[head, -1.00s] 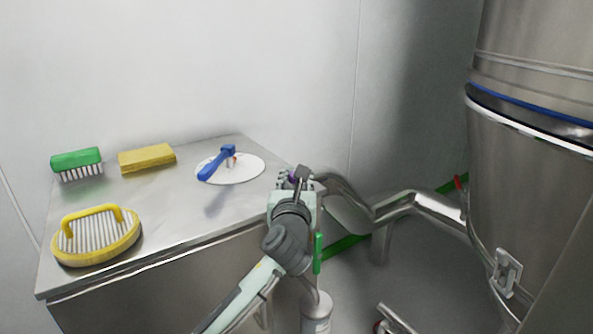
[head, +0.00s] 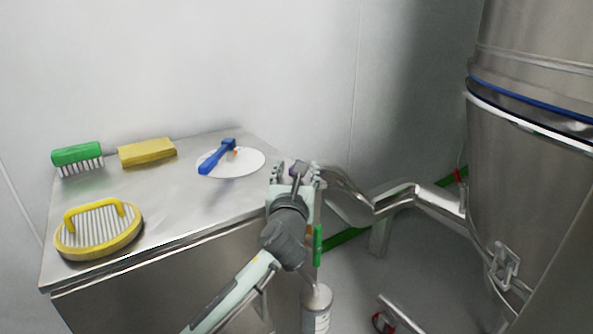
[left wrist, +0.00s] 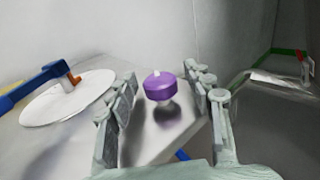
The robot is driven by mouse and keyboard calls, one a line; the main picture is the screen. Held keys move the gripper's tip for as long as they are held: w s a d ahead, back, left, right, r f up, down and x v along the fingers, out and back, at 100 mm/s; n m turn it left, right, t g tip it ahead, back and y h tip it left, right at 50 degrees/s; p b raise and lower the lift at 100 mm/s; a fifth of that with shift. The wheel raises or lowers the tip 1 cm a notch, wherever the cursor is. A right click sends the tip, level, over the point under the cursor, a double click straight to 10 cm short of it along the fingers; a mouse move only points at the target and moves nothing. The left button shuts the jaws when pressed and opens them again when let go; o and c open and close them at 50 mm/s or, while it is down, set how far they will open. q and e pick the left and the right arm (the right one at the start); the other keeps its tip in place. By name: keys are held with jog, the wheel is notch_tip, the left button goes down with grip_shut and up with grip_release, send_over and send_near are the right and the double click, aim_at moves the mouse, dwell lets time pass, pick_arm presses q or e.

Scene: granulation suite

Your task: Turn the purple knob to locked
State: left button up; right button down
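The purple knob (left wrist: 160,86) shows in the left wrist view, near the picture's middle, above the corner of the metal surface. My left gripper (left wrist: 164,100) is open, with one set of fingers left of the knob and the other right of it. Visible gaps separate the knob from the fingers, and none seems to touch it. In the head view my left gripper (head: 297,174) is at the table's right corner and mostly hides the knob. I cannot read any locked mark on the knob. My right gripper is not in view.
The metal table (head: 170,210) holds a green brush (head: 77,154), a yellow sponge (head: 147,152), a yellow-rimmed brush (head: 98,230) and a white disc (head: 248,164) with a blue-handled tool (head: 217,157). Steel pipes (head: 400,200) and a large vessel (head: 520,150) stand at right.

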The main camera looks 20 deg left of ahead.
pick_arm(q)
jog(key=v, duration=1.2)
